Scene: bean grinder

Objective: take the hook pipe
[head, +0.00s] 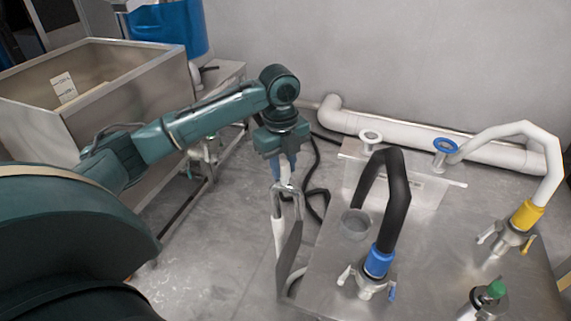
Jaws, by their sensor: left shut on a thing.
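My left gripper (285,186) reaches in from the left and points down, left of the steel table's edge. It is shut on the top of a slim, hooked grey-and-white pipe (278,238), which hangs below it over the floor. The lower end of this pipe is hard to make out beside the table edge. A black bent pipe (397,190) with a blue collar (379,261) stands on the table to the right of the gripper, apart from it. A white bent pipe (552,172) with a yellow collar (526,215) stands farther right. My right gripper is out of view.
The steel table (440,270) holds clamp fittings and a green-topped valve (494,290). A thick white pipe (430,136) runs along the wall. A steel hopper (150,62) and a blue drum (170,28) stand at the back left. A black cable (316,165) lies behind the gripper.

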